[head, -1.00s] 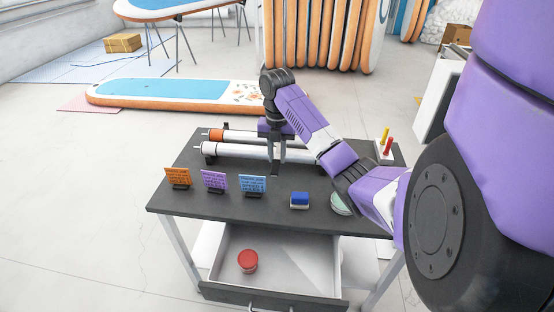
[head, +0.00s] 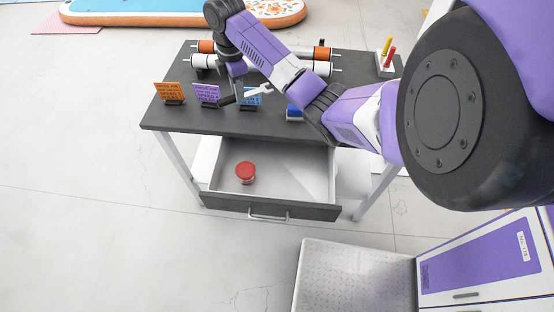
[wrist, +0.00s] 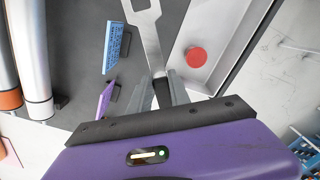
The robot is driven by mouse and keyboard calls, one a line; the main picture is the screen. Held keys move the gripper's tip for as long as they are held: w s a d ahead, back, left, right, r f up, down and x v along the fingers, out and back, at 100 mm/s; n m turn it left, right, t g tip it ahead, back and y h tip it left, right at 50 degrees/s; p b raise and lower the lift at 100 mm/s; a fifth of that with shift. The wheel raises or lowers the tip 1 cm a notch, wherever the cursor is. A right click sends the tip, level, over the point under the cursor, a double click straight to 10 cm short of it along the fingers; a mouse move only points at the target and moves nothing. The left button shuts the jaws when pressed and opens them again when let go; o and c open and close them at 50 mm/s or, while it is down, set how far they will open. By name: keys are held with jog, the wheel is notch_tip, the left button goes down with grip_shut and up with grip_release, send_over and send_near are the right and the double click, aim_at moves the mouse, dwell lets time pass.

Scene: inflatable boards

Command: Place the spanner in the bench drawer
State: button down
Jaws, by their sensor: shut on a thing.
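The spanner (head: 259,91) is pale grey with an open forked end. My gripper (head: 238,93) is shut on its dark handle and holds it over the bench, in front of the blue card in the head view. In the wrist view the spanner (wrist: 151,38) points away from the gripper (wrist: 163,92), with its fork at the top edge. The bench drawer (head: 297,182) is pulled out below the bench front. A red-lidded jar (head: 245,173) stands in its left part; the lid also shows in the wrist view (wrist: 196,57). The rest of the drawer floor looks bare.
Orange (head: 170,91), purple (head: 206,93) and blue (head: 252,102) cards stand along the bench's front left. A blue block (head: 294,112) sits right of them. White and orange rolls (head: 205,62) lie behind. A perforated grey platform (head: 345,275) is at the lower right.

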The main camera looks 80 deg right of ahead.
jog(key=w+a+f+m+b, duration=0.1)
jog(key=w+a+f+m, duration=0.3)
jog(key=a, duration=0.6)
jog(key=w+a+f+m+b, duration=0.2)
jog(key=w+a+f, duration=0.3)
jog(key=a, duration=0.5)
jog(key=s+a+f+m+b, duration=0.1)
jog(key=a+f, duration=0.2)
jog(key=a, duration=0.4)
jog(key=s+a+f+m+b, duration=0.1)
jog(key=a+f, duration=0.2)
jog(key=a, duration=0.5)
jog(key=n, duration=1.5)
send_over(281, 170)
jog(key=a, duration=0.8)
jog(key=f, duration=0.7)
jog(key=s+f, duration=0.1)
jog(key=f, duration=0.3)
jog(key=shift+b, duration=0.35)
jog(key=d, duration=0.3)
jog(key=shift+w+d+f, duration=0.25)
jog(key=shift+w+d, duration=0.05)
jog(key=shift+d, duration=0.1)
jog(key=shift+d+p, duration=0.3)
jog(key=shift+d, duration=0.25)
jog(key=d, duration=0.1)
jog(key=d+f, duration=0.1)
jog(key=d, duration=0.1)
jog(key=shift+w+d, duration=0.1)
jog(key=shift+f, duration=0.15)
